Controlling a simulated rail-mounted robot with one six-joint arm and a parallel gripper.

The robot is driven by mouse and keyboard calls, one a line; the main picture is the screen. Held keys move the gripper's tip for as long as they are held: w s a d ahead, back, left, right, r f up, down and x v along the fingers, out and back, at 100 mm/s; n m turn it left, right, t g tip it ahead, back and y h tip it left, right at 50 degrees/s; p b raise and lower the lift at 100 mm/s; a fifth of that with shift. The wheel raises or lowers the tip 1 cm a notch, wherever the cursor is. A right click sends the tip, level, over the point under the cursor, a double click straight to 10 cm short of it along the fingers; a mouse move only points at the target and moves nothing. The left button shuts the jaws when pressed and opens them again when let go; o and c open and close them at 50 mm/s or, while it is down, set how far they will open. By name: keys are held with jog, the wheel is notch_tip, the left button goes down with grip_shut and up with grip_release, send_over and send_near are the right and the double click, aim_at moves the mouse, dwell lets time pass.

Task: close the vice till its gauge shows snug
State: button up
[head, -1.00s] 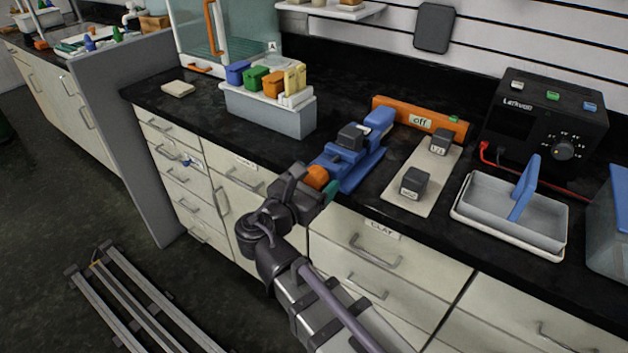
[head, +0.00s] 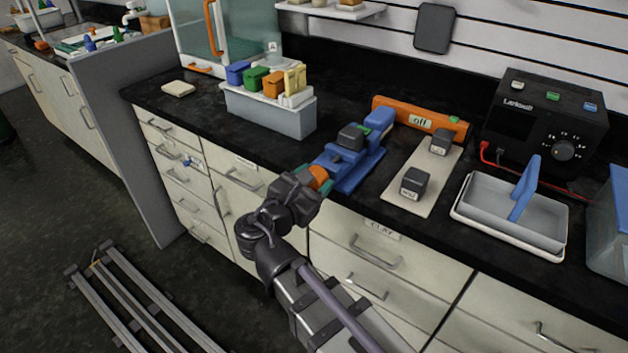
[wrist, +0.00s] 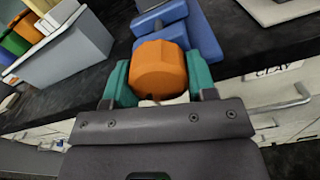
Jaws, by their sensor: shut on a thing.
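The blue vice (head: 350,165) sits near the counter's front edge, with a dark block (head: 350,136) between its jaws. Its orange knob (head: 318,178) faces the front. My gripper (head: 313,183) is shut on this knob; in the wrist view the teal fingers of my gripper (wrist: 159,82) lie on either side of the orange knob (wrist: 158,68). Behind the vice, an orange bar carries a gauge display (head: 420,121) that reads "off". The wrist view shows the blue vice (wrist: 205,35) beyond the knob; its block is not clear there.
A pale board (head: 410,200) right of the vice carries two dark labelled blocks (head: 415,183). A grey bin (head: 268,112) with coloured boxes stands to the left. A grey tray (head: 515,215) and a black power unit (head: 545,125) stand to the right.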

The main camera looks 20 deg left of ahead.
jog(key=o, duration=0.9)
jog(key=v, duration=1.1)
